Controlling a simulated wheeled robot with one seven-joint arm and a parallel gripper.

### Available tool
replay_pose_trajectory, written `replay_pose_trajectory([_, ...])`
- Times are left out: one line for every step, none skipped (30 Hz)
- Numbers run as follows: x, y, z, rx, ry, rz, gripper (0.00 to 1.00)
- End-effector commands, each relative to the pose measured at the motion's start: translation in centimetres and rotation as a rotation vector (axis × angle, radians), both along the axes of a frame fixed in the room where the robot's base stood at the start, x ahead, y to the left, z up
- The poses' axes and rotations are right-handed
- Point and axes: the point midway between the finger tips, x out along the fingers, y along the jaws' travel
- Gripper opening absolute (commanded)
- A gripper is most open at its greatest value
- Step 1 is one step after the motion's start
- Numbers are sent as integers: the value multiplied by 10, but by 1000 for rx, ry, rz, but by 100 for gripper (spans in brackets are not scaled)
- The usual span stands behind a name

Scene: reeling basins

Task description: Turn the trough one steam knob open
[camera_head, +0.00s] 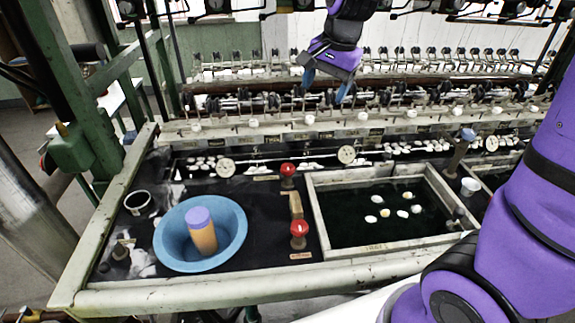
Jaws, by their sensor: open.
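Two red knobs stand on the dark basin top, left of a rectangular trough (316,222). The farther red knob (288,170) sits near the trough's back left corner. The nearer red knob (299,229) sits by its left side, with a small label in front that I cannot read. I cannot tell which knob is the steam one, or how far either is turned. Several pale cocoons float in the trough's dark water. My gripper (325,87) hangs above and behind the knobs, over the reeling rail. Its blue fingers are apart and empty, touching neither knob.
A blue bowl (172,222) holding an orange cylinder with a purple top (203,232) stands left of the knobs. A post (458,153) rises right of the trough. Reeling machinery (390,98) crowds the back.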

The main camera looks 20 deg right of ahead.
Motion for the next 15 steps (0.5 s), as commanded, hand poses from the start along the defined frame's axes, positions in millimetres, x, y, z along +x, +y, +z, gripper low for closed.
replay_pose_trajectory([13,4,-13,3,26,-40,73])
replay_pose_trajectory([21,5,-20,6,38,-69,73])
replay_pose_trajectory([30,7,-29,9,53,-107,73])
replay_pose_trajectory([37,9,-37,11,65,-135,73])
replay_pose_trajectory([44,11,-44,12,76,-162,73])
replay_pose_trajectory([52,13,-54,12,90,-199,73])
replay_pose_trajectory([59,14,-62,12,100,-227,73])
replay_pose_trajectory([65,16,-70,11,111,-256,73])
replay_pose_trajectory([73,19,-81,9,124,-292,73])
replay_pose_trajectory([79,21,-90,9,134,-320,73])
replay_pose_trajectory([85,22,-99,6,143,-348,73])
replay_pose_trajectory([92,24,-111,1,154,-385,73])
replay_pose_trajectory([98,26,-120,-3,163,-412,73])
replay_pose_trajectory([102,27,-129,-5,171,-439,73])
replay_pose_trajectory([108,29,-140,-10,181,-474,73])
